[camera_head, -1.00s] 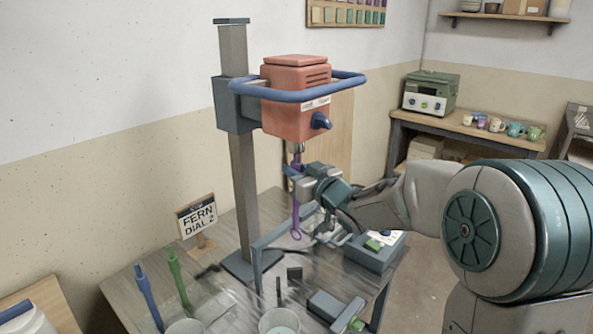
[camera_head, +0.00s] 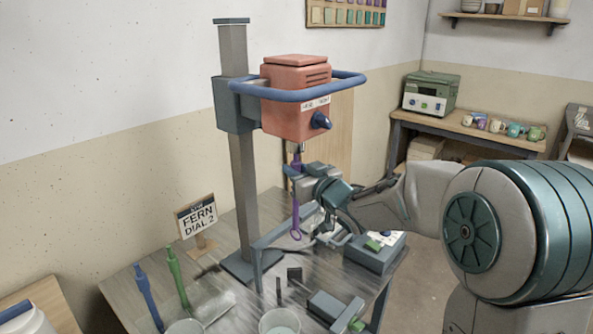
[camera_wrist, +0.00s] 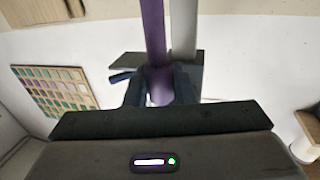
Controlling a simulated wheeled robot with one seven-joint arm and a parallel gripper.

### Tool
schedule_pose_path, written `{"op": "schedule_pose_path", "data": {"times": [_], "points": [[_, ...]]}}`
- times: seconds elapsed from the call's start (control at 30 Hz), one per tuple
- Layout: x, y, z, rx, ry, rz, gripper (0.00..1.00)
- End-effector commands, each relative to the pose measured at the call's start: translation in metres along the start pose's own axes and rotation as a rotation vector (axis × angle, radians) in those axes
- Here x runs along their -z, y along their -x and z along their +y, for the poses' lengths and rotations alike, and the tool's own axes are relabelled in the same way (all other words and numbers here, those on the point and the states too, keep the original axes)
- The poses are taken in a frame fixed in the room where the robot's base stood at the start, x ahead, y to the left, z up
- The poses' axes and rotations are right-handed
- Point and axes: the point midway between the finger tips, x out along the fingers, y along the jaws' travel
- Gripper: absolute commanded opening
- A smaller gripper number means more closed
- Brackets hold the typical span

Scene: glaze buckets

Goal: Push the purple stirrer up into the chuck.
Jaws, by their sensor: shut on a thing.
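The purple stirrer (camera_head: 295,215) hangs upright below the red mixer head (camera_head: 296,98), with its ring-shaped end at the bottom. My gripper (camera_head: 296,172) is shut on the stirrer's upper shaft, just under the head. In the wrist view my gripper (camera_wrist: 160,88) has its dark fingers on both sides of the purple stirrer (camera_wrist: 153,35). The chuck (camera_head: 298,148) is a small part under the mixer head. The stirrer's top is close to it, and I cannot tell whether it is inside.
A grey column (camera_head: 240,180) carries the head with its blue bar (camera_head: 250,92). A blue stirrer (camera_head: 148,297), a green stirrer (camera_head: 177,278) and a sign reading "FERN DIAL 2" (camera_head: 197,215) stand at left. Buckets (camera_head: 280,322) stand at the front. A grey-blue box (camera_head: 375,256) is at right.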

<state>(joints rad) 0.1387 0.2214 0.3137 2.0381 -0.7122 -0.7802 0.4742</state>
Motion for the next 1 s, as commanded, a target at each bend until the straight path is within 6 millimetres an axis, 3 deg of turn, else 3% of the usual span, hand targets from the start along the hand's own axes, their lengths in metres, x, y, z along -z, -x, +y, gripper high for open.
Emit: {"op": "schedule_pose_path", "data": {"times": [1.0], "points": [[0.012,0.000,0.000,0.000,0.001,0.001,0.00]]}}
